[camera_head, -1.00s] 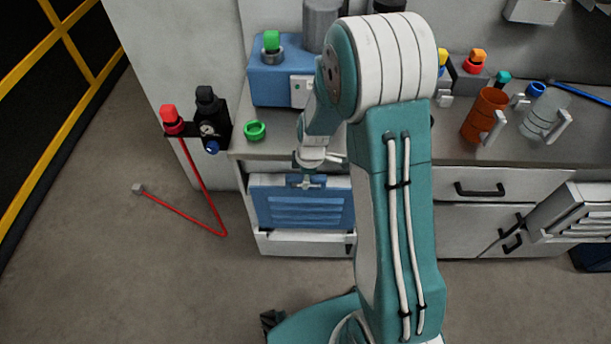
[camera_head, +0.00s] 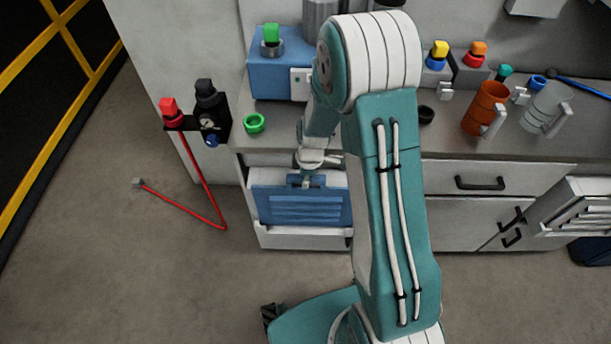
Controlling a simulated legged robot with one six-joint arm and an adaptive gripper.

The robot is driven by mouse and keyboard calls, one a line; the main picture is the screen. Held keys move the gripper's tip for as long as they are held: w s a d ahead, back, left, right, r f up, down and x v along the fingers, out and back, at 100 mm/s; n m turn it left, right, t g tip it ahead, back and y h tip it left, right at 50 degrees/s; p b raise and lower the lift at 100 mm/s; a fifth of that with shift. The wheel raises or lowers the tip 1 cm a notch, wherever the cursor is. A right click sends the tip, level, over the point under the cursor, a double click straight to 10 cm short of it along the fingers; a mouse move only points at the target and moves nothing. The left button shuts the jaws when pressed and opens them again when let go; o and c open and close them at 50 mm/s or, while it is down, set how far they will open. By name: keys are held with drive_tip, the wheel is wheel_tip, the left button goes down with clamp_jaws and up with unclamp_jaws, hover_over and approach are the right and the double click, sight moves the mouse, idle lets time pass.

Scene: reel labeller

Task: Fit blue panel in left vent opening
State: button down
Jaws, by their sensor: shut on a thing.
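The blue panel (camera_head: 302,209) has horizontal slats and is upright at the left end of the cabinet front, below the worktop. My gripper (camera_head: 306,180) is at the panel's top edge, shut on its grip. The panel covers most of the left vent opening, whose pale frame (camera_head: 258,176) shows along its top and upper left. I cannot tell whether the panel is seated in the frame or just in front of it. My arm hides the area to the right of the panel.
The worktop (camera_head: 455,147) above holds a green ring (camera_head: 254,123), a blue box (camera_head: 275,77), an orange mug (camera_head: 486,108) and a clear mug (camera_head: 545,112). Floor to the left is open.

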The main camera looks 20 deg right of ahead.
drive_tip(key=shift+f, duration=1.3)
drive_tip(key=shift+c, duration=2.1)
unclamp_jaws()
drive_tip(key=r, duration=0.7)
drive_tip(key=d+r, duration=0.1)
drive_tip(key=r, duration=0.3)
drive_tip(key=shift+s, duration=0.2)
drive_tip(key=shift+r, duration=0.4)
